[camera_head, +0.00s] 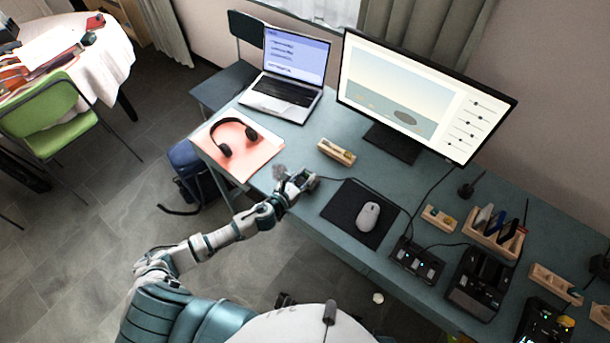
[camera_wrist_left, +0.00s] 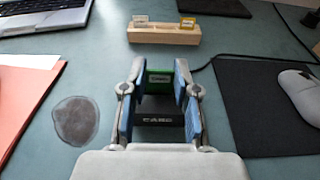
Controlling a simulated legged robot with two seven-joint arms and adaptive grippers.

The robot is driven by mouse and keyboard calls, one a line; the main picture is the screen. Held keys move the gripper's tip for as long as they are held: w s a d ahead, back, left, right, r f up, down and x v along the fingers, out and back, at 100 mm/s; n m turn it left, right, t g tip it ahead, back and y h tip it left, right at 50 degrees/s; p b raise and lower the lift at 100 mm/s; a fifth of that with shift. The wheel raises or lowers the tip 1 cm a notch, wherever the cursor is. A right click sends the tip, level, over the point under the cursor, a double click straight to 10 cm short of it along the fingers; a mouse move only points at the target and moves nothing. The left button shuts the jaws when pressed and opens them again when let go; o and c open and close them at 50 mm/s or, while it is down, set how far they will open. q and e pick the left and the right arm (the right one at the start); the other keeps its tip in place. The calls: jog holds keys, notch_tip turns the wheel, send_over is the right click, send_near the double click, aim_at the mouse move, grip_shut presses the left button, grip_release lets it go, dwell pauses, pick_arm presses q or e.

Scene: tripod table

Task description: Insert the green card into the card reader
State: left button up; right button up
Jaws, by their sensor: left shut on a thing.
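My left gripper (camera_head: 299,183) is low over the table's front left part. In the left wrist view its two blue-padded fingers (camera_wrist_left: 162,95) stand on either side of the green card (camera_wrist_left: 182,72) and are shut on it. The card shows as a green edge with a pale label. The black card reader (camera_wrist_left: 158,120), marked "CARD", lies between the fingers, on the near side of the card. I cannot tell whether the card's lower edge is in the reader's slot. In the head view the gripper hides most of the reader and card. My right gripper is not in view.
A wooden card holder (camera_head: 337,151) with a white and a yellow card stands just beyond. A mouse (camera_head: 368,216) on a black mat (camera_head: 340,220) lies right. Headphones (camera_head: 226,150) on a red sheet lie left. Laptop (camera_head: 290,70) and monitor (camera_head: 425,95) stand behind.

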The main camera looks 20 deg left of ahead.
pick_arm(q)
jog(key=shift+f+b, duration=0.5)
jog(key=shift+f, duration=0.4)
jog(key=o, duration=0.8)
jog(key=shift+r, duration=0.1)
jog(key=v, duration=1.2)
